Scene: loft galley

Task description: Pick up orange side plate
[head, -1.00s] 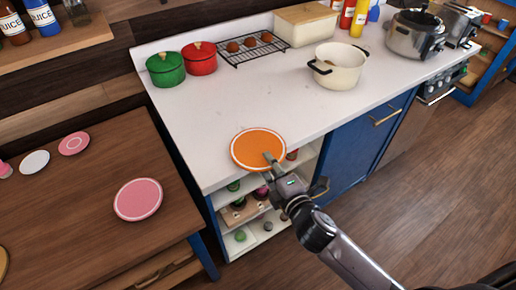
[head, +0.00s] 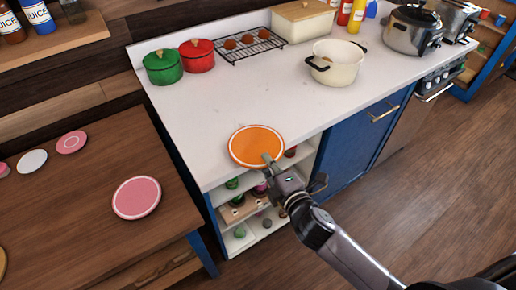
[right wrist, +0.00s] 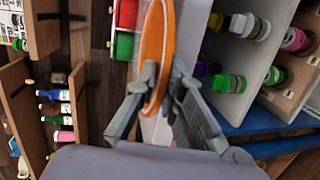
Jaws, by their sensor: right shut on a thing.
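The orange side plate (head: 256,145) has a pale ring near its rim. In the head view it shows over the front left corner of the white counter. My right gripper (head: 271,160) is at the plate's near edge. In the right wrist view the plate (right wrist: 156,50) shows edge-on between the two fingers of my right gripper (right wrist: 161,92), which are shut on its rim. I cannot tell from the head view how far the plate is above the counter. My left gripper is not in view.
The white counter (head: 215,105) holds a green pot (head: 163,67), a red pot (head: 199,57), a wire rack (head: 248,46) and a cream pot (head: 335,65). A pink plate (head: 137,197) lies on the wooden table (head: 85,235). Open shelves (head: 240,245) with small items are below the counter's edge.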

